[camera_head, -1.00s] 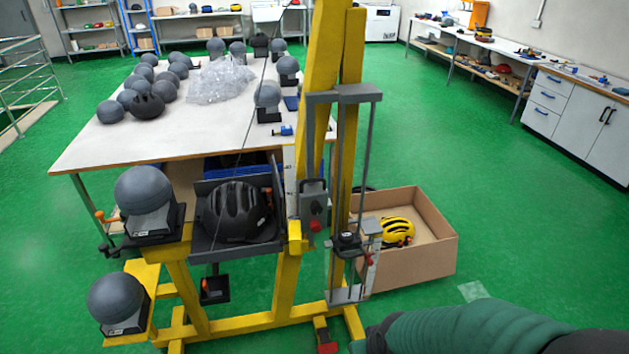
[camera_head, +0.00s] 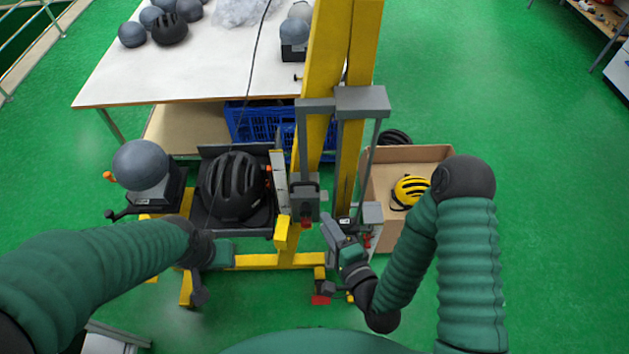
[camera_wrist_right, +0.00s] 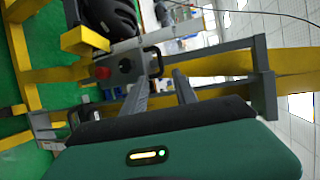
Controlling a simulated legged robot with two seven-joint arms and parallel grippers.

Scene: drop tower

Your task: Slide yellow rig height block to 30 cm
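The yellow rig height block (camera_head: 281,233) sits at the lower end of a pale upright scale strip (camera_head: 280,180) on the yellow drop tower. It also shows at the upper left of the right wrist view (camera_wrist_right: 85,40). My right gripper (camera_head: 335,228) is in front of the tower, to the right of the block and apart from it. In the right wrist view its two fingers stand apart with nothing held between them. My left gripper (camera_head: 200,288) is low at the left, below the black helmet; its fingers are too unclear to judge. Scale markings are unreadable.
A black helmet (camera_head: 232,187) rests in the tower's tray, left of the scale. A grey box with a red knob (camera_head: 306,205) is right of the block. A grey headform (camera_head: 141,165) stands at left. A cardboard box (camera_head: 376,200) with a yellow helmet is at right.

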